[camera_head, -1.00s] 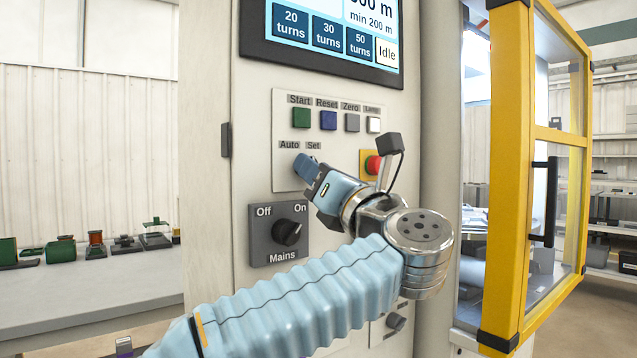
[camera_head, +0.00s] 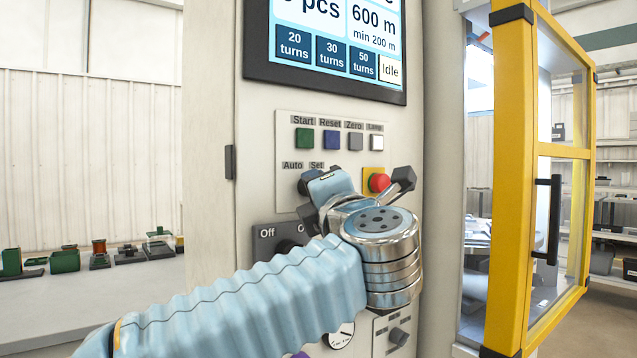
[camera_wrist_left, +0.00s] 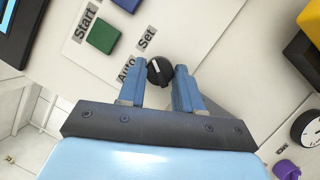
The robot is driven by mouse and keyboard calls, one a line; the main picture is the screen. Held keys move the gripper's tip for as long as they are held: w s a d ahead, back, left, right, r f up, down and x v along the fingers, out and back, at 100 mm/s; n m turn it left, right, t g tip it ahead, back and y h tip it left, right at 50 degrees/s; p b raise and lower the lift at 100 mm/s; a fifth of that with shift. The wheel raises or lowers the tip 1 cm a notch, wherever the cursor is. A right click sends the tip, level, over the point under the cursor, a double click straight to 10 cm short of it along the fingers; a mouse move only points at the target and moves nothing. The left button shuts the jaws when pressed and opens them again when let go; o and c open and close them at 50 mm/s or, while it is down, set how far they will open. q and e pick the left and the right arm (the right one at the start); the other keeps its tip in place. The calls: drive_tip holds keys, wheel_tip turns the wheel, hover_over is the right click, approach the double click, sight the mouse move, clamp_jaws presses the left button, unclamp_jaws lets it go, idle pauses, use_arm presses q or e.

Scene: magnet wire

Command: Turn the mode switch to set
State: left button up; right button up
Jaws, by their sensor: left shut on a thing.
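The mode switch (camera_wrist_left: 159,71) is a round black knob with a pale mark, set in the light panel below the Auto and Set labels. In the left wrist view it sits between the two blue fingertips of my left gripper (camera_wrist_left: 160,84), which is shut on it. The mark lies on the label side of the knob; I cannot tell exactly which label it points to. My right gripper is not in view.
Start (camera_head: 304,138), Reset, Zero and Lamp buttons sit above the switch. A red emergency button (camera_head: 379,182) is close to the right of my wrist. The Mains knob (camera_head: 290,246) is below, partly hidden. A yellow-framed door (camera_head: 508,180) stands at the right.

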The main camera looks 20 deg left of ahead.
use_arm(q)
drive_tip(key=shift+m, duration=0.5)
drive_tip(key=o, duration=1)
drive_tip(key=shift+r+b+v, duration=0.15)
drive_tip(key=shift+b+v, duration=0.3)
drive_tip(key=shift+v, duration=3)
drive_tip(key=shift+r+b+v, duration=0.15)
drive_tip(key=shift+b+v, duration=0.25)
drive_tip(key=shift+v, duration=3.05)
